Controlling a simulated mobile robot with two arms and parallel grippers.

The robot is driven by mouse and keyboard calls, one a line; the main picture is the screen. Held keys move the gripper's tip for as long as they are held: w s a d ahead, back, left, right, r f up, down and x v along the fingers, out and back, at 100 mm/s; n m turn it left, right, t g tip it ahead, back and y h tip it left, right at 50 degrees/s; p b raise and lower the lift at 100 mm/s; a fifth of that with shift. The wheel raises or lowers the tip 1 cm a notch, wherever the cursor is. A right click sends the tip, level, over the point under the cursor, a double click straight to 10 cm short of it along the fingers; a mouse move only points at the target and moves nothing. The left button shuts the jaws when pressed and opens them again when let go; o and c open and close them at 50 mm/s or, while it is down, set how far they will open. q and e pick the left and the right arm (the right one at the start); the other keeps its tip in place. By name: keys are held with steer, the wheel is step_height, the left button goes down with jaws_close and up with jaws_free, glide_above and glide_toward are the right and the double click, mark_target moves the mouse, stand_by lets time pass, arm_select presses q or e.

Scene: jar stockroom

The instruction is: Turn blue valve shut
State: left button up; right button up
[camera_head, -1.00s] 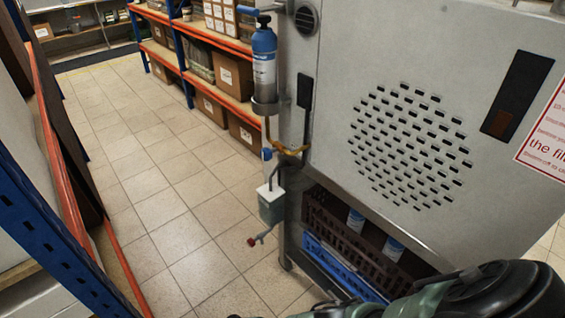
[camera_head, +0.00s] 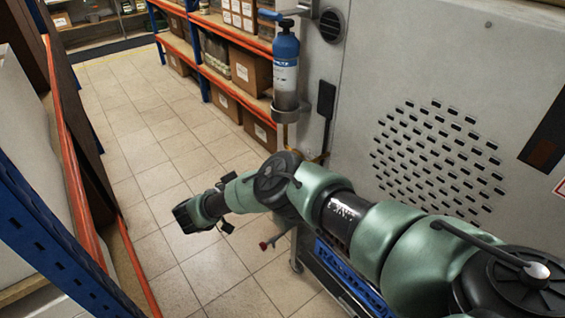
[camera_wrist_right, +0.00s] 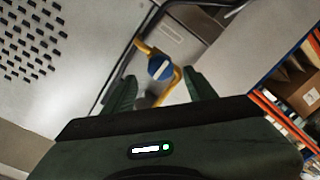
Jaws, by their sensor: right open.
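The blue valve (camera_wrist_right: 160,67) is a small round knob with a white bar across it, on a bent yellow pipe (camera_wrist_right: 177,82). It shows between and beyond the fingers of my right gripper (camera_wrist_right: 160,78) in the right wrist view. My right gripper is open, with nothing between its fingers, and does not appear to touch the knob. In the head view my right arm reaches in from the right and hides the valve. My left gripper is in neither view.
A blue-topped bottle (camera_head: 286,70) stands in a holder beside the grey machine (camera_head: 400,60). A small red handle (camera_head: 264,245) sits low below my arm. Orange shelving with boxes (camera_head: 250,75) stands behind. A blue rack (camera_head: 60,250) is at left. The tiled aisle (camera_head: 140,150) is clear.

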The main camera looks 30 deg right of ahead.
steer(key=d, duration=0.1)
steer(key=d+b, duration=0.1)
steer(key=d, duration=0.3)
steer(key=shift+w+d+f, duration=0.2)
steer(key=shift+w, duration=0.1)
steer(key=shift+w+d+r, duration=0.1)
steer(key=shift+d, duration=0.2)
steer(key=shift+c, duration=0.9)
jaws_close()
